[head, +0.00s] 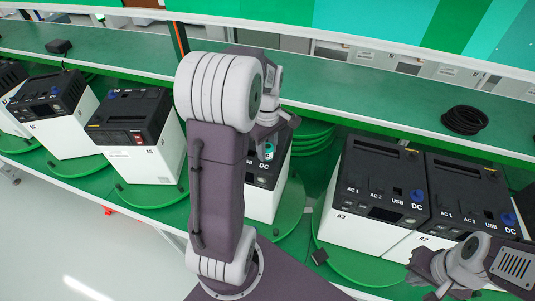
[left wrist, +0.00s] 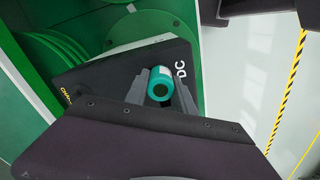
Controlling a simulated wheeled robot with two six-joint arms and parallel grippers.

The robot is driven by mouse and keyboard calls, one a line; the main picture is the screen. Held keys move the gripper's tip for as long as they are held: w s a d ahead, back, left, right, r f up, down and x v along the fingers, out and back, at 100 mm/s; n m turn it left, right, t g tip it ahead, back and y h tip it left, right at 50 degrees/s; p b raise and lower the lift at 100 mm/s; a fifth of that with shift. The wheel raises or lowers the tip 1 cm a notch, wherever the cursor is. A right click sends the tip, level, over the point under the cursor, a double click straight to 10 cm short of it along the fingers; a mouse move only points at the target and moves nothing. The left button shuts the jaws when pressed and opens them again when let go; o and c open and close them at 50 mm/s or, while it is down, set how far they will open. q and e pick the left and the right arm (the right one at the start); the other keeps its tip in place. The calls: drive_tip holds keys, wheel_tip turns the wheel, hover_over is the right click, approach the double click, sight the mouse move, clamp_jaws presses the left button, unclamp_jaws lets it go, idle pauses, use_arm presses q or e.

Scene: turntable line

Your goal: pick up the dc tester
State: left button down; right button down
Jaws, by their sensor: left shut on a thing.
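The dc tester looks to be a small teal and white cylinder (head: 269,152), low at my left gripper (head: 266,142) in the head view. In the left wrist view the teal cylinder (left wrist: 160,90) sits between the two grey fingers of my left gripper (left wrist: 161,96), which is shut on it. It is over the black top of a power station (head: 263,205), close to the DC label. Whether it touches that top I cannot tell. My right gripper (head: 425,268) is at the lower right, partly cut off by its wrist; its jaw opening is unclear.
More power stations stand on green turntables, including A3 (head: 365,235) and A2 (head: 405,245) at right and several at left. Blue round pieces (head: 417,195) sit by their DC labels.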

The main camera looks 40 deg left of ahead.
sight(267, 144)
use_arm(q)
drive_tip(key=shift+w+r, duration=0.15)
wheel_tip(267, 144, up, 4)
drive_tip(key=shift+w+a+f+b, duration=0.1)
drive_tip(key=shift+f+b, duration=0.05)
drive_tip(key=shift+b, duration=0.5)
drive_tip(key=d+r+b, duration=0.2)
drive_tip(key=d+r, duration=0.5)
drive_tip(key=d, duration=0.4)
drive_tip(key=shift+d, duration=0.4)
